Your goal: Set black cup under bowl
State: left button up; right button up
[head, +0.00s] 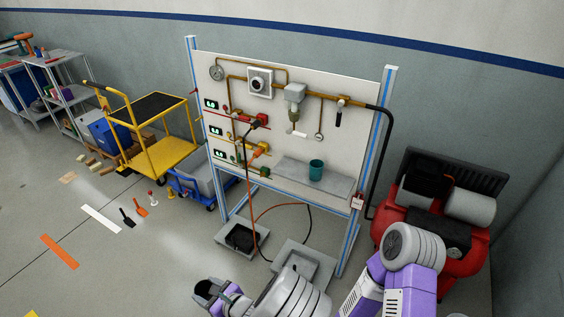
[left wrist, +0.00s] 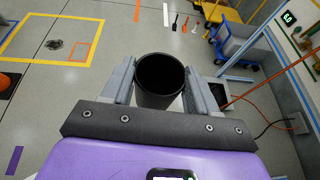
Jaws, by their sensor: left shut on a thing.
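A black cup (head: 204,292) is held by my left gripper (head: 220,299) at the bottom of the head view, in front of the panel stand. In the left wrist view the cup (left wrist: 160,76) sits between the two grey fingers (left wrist: 160,85), its open mouth toward the camera and its inside dark. What appears to be the bowl (head: 294,115) hangs below a grey unit on the upright panel, well above and away from the cup. My right gripper is not in view.
The white panel (head: 350,130) carries pipes, gauges and valves. A teal cup (head: 316,170) stands on its grey shelf (head: 290,170). Trays (head: 305,258) and hoses lie on the floor below. A red compressor (head: 465,262) stands right, a yellow cart (head: 165,155) left.

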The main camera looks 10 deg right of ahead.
aim_at(294, 164)
jog(key=i, duration=1.55)
